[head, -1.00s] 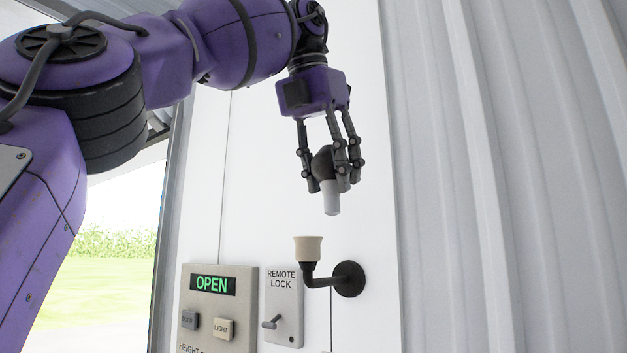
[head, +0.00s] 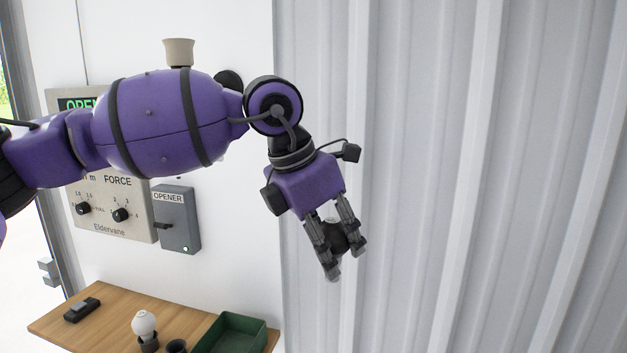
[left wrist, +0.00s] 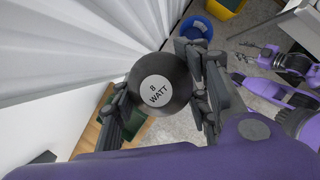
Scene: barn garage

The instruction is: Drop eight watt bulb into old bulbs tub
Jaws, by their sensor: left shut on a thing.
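The eight watt bulb (left wrist: 157,84) is dark and round, with a white "8 WATT" label facing the left wrist camera. My left gripper (head: 338,268) is shut around it in front of the ribbed wall; the bulb's dark body (head: 336,238) shows between the fingers in the head view. No label is readable on either. Parts of my right gripper (left wrist: 250,65) show at the right; its jaw state is unclear.
A wooden bench (head: 115,322) holds a white bulb (head: 144,323), a green tray (head: 262,334), a small black cup (head: 176,347) and a dark device (head: 82,310). A lamp socket (head: 179,52) and control boxes (head: 180,219) are on the white wall.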

